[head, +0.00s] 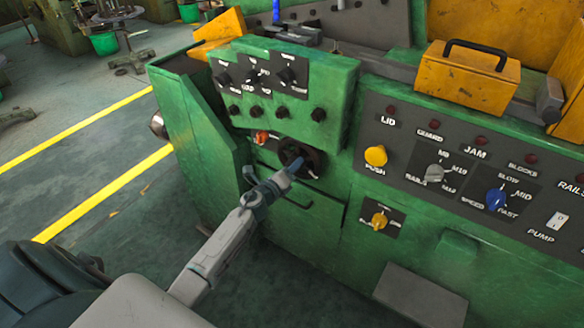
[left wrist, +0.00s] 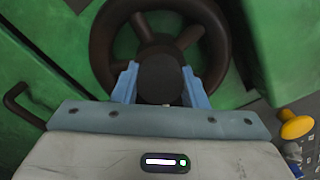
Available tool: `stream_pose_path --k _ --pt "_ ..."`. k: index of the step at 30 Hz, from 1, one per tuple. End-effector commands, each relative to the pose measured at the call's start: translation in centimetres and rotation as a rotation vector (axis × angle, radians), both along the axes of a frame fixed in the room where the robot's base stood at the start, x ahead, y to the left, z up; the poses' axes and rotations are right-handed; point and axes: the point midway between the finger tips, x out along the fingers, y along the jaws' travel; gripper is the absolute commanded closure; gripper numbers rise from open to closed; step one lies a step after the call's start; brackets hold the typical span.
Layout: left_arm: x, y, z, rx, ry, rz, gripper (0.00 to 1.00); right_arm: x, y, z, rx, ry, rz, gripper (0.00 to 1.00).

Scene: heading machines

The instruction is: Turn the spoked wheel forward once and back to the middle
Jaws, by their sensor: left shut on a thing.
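The spoked wheel (head: 312,157) is dark and sits on the front of the green machine, below the small knob panel. In the left wrist view the wheel (left wrist: 101,45) fills the upper middle, with its rim, spokes and round dark hub (left wrist: 160,78) showing. My left gripper (head: 296,165) reaches the wheel from below. In the left wrist view its two blue fingers (left wrist: 160,85) stand on either side of the hub and are shut on it. The lower part of the wheel is hidden behind the gripper. My right gripper is in neither view.
A black handle (head: 297,204) sits on the green panel below the wheel. A yellow push button (head: 376,156) and a control panel (head: 460,200) with knobs are to the right. A grey step (head: 420,297) juts out low down. Open floor (head: 90,185) lies left.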

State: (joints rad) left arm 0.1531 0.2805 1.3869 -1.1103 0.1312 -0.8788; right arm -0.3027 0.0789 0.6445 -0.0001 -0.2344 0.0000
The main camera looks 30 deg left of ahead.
Motion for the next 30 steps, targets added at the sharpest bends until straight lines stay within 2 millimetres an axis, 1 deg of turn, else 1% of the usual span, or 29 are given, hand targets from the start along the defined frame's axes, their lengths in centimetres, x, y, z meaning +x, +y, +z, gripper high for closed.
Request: stream_pose_path --k 11,12,14,15,22,25,28,30 --pt "-0.1 0.0 -0.2 0.002 0.002 0.001 1.00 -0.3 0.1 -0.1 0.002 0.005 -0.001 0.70" --pt "-0.1 0.0 -0.2 0.002 0.002 0.001 0.53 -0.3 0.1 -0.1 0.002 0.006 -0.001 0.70" --pt "-0.1 0.0 -0.2 0.001 0.002 0.001 0.41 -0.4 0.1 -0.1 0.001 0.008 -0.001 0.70" --pt "-0.1 0.0 -0.1 0.001 0.002 0.001 0.39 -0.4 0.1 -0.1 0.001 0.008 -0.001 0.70" --pt "0.0 0.0 -0.1 0.001 0.001 0.000 0.39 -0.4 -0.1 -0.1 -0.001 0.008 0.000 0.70" --pt "-0.4 0.0 -0.1 0.002 0.001 0.000 0.39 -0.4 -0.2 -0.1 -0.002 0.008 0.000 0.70" --pt "-1.5 0.2 -0.2 0.003 0.002 0.001 0.39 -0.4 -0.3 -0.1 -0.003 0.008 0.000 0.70" --pt "-2.6 0.2 -0.2 0.003 0.002 -0.001 0.39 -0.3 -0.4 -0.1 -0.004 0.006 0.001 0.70"
